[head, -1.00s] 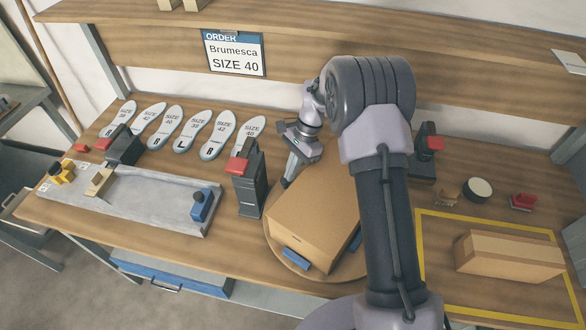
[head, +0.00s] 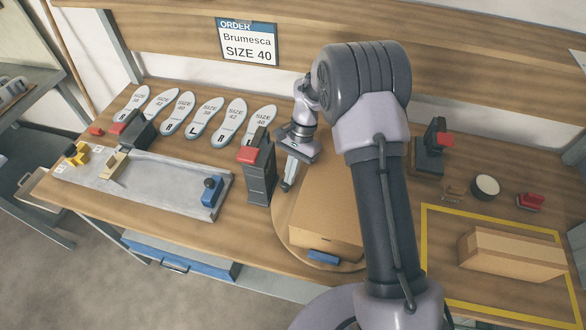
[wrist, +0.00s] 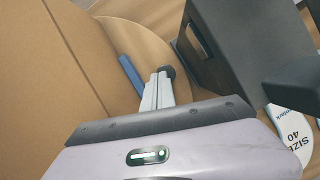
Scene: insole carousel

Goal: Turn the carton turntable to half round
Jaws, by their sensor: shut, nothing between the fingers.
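The brown carton (head: 325,205) sits on the round wooden turntable (head: 287,240), partly hidden behind my arm. A blue block (head: 323,257) stands at the carton's front side. In the wrist view the carton (wrist: 50,75) fills the left, with another blue block (wrist: 130,74) along its side on the turntable (wrist: 165,40). My gripper (head: 287,186) points down at the turntable's back left side, beside the carton. Its fingers are shut and empty. In the wrist view the fingertips (wrist: 165,74) are close to the blue block; I cannot tell whether they touch it.
A black stand with a red top (head: 258,170) is close left of my gripper. Insoles (head: 205,120) and a grey tray (head: 145,175) lie further left. A second carton (head: 510,254) lies inside a yellow outline at right. A shelf with an order sign (head: 248,42) runs behind.

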